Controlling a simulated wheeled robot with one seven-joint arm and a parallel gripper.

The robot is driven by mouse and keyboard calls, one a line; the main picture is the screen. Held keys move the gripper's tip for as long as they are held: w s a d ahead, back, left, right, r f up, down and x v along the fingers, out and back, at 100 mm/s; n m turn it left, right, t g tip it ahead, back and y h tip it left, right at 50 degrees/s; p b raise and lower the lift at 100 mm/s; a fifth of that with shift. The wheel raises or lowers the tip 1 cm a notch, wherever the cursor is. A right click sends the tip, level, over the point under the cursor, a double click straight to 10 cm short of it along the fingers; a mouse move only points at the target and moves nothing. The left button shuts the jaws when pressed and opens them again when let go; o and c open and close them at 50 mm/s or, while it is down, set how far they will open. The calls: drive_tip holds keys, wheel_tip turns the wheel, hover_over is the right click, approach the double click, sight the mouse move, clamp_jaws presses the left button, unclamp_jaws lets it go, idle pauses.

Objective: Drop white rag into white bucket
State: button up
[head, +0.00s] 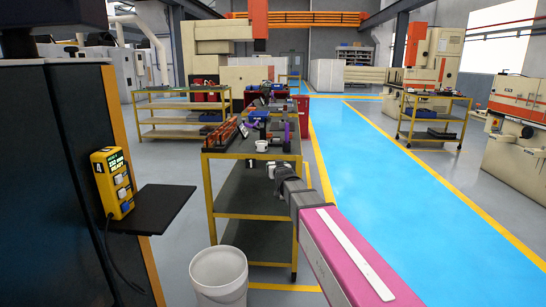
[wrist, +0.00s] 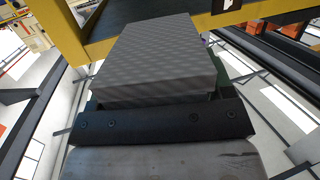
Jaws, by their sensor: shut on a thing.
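The white bucket (head: 218,276) stands open-topped on the floor at the bottom of the head view, left of my arm. My gripper (head: 273,172) is in front of the near cart, just below its top shelf, beyond and above the bucket and to its right. It is shut on a small white thing, seemingly the white rag (head: 270,170), mostly hidden by the gripper. In the wrist view a grey gripper part fills the middle and the rag cannot be made out.
The near cart (head: 252,156) has yellow edges and holds a white mug (head: 261,146), a red rack and several tools. A dark cabinet with a side shelf (head: 152,208) stands at left. The blue floor lane (head: 375,170) at right is clear.

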drive_tip(key=s+a+f+n+g+y, duration=0.1)
drive_tip(key=s+a+f+y, duration=0.1)
drive_tip(key=a+f, duration=0.6)
drive_tip(key=s+a+f+n+y, duration=0.2)
drive_tip(key=s+a+f, duration=0.3)
drive_tip(key=f, duration=1.2)
drive_tip(key=s+a+f+n+g+y, duration=0.1)
drive_tip(key=s+a+f, duration=0.3)
drive_tip(key=a+f, duration=0.8)
drive_tip(key=shift+a+f+n+g+y, duration=0.3)
drive_tip(key=shift+a+y, duration=0.1)
drive_tip(key=shift+a, duration=0.25)
drive_tip(key=shift+s, duration=0.1)
drive_tip(key=o, duration=1)
drive_tip(key=v, duration=1)
drive_tip(key=shift+s+d, duration=0.2)
drive_tip(key=shift+s, duration=0.15)
drive_tip(key=shift+r, duration=0.1)
